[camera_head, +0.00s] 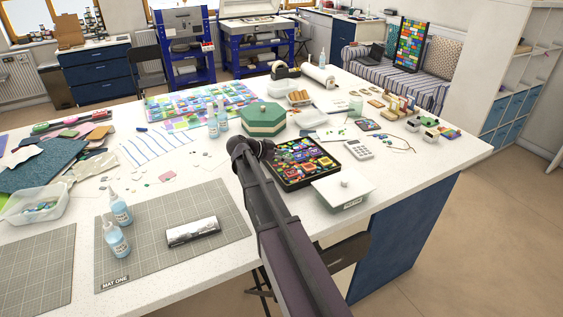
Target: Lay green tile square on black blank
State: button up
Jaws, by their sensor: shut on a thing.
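My arm reaches from the bottom edge to a dark joint over the table, left of a black tray (318,183). My gripper's fingers do not show; the arm hides whatever lies beyond and under it. The tray holds many small coloured glass pieces, some green, and what look like dark squares, too small to tell apart. I cannot single out the black blank or the green tile of the task.
A green hexagonal box (264,120) stands behind the tray, and a white lidded box (343,190) in front of it. Bottles (120,208) and a foil roll (192,232) are on the cutting mat (222,204). A calculator (357,149) lies right of the tray.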

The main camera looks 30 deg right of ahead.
aim_at(282, 165)
jog(key=shift+w+d, duration=0.15)
jog(key=shift+w, duration=0.3)
jog(key=shift+w+d+f, duration=0.1)
jog(key=shift+w+d, duration=0.05)
jog(key=shift+w, duration=0.45)
notch_tip(282, 165, down, 4)
jog(key=b, duration=0.3)
jog(key=shift+r+b, duration=0.2)
jog(key=shift+b, duration=0.15)
jog(key=shift+f, duration=0.1)
jog(key=o, duration=1.2)
jog(key=shift+c, duration=0.2)
